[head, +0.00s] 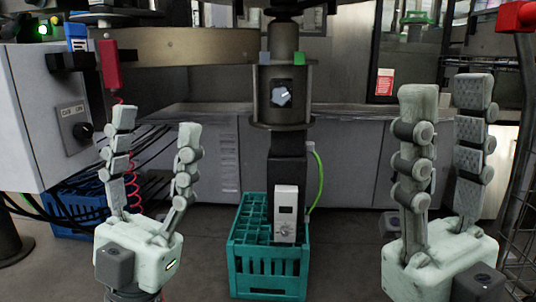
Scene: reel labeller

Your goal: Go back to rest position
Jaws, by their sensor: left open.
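My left gripper (155,127) is at the left of the head view, pointing up. Its two fingers are spread apart with nothing between them. My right gripper (446,95) is at the right, also pointing up and nearer the camera. Its two fingers stand apart with a narrow gap between them, and I see nothing held. Both grippers appear clear of other things. Most of both arms is out of view below.
A teal crate (268,275) stands on the floor in the middle, by a machine column (283,95). A grey control box (40,115) with a knob is at left, a blue crate (75,212) below it. Grey cabinets (345,160) line the back. A wire rack (524,215) is at right.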

